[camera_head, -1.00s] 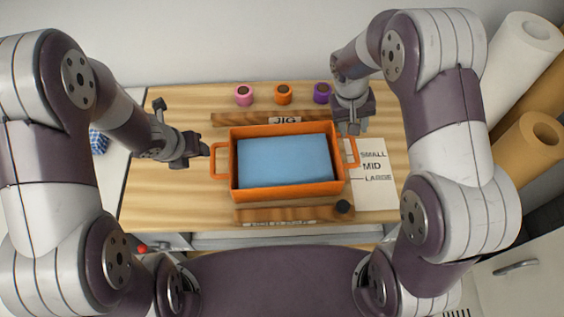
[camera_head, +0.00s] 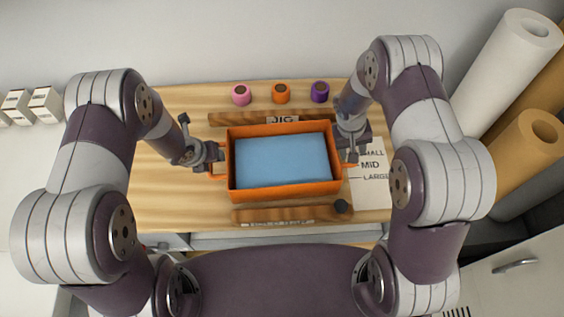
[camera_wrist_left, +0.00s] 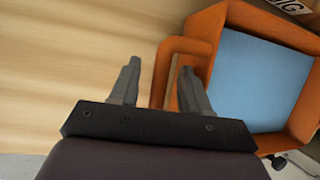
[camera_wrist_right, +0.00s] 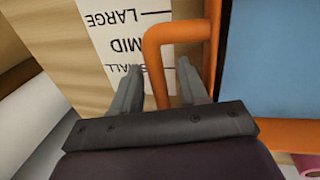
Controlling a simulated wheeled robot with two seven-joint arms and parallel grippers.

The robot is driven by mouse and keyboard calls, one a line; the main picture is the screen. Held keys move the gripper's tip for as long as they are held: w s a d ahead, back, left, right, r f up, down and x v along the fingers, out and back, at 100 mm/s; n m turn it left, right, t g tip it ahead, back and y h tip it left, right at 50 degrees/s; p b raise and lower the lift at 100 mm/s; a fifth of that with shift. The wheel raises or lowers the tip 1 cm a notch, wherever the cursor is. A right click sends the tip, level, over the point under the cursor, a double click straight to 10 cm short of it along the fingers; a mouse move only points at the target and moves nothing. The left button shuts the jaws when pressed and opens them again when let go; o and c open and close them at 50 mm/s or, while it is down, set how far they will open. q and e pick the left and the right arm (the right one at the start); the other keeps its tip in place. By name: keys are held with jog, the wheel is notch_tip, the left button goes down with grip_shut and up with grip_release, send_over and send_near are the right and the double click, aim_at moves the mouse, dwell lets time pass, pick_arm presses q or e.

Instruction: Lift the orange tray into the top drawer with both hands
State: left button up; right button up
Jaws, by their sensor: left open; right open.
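The orange tray (camera_head: 285,190) sits on the wooden table with a blue block (camera_head: 285,160) inside it. It has a loop handle at each end. My left gripper (camera_head: 213,160) is open at the tray's left end; in the left wrist view its fingers (camera_wrist_left: 160,68) stand on either side of the left handle (camera_wrist_left: 163,75). My right gripper (camera_head: 350,153) is open at the right end; in the right wrist view its fingers (camera_wrist_right: 160,66) stand on either side of the right handle (camera_wrist_right: 153,60). I cannot make out the top drawer for certain.
A wooden strip marked JIG (camera_head: 283,119) lies behind the tray, and another strip (camera_head: 285,214) lies in front. Pink (camera_head: 241,94), orange (camera_head: 281,93) and purple (camera_head: 320,92) spools stand at the back. A size card (camera_head: 371,185) lies to the right. Rolls (camera_head: 520,60) stand beyond the table.

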pick_arm(q)
grip_shut()
pick_arm(e)
grip_shut()
pick_arm(q)
jog(key=shift+w+r, duration=0.1)
pick_arm(e)
jog(key=shift+r, duration=0.1)
dwell(0.9)
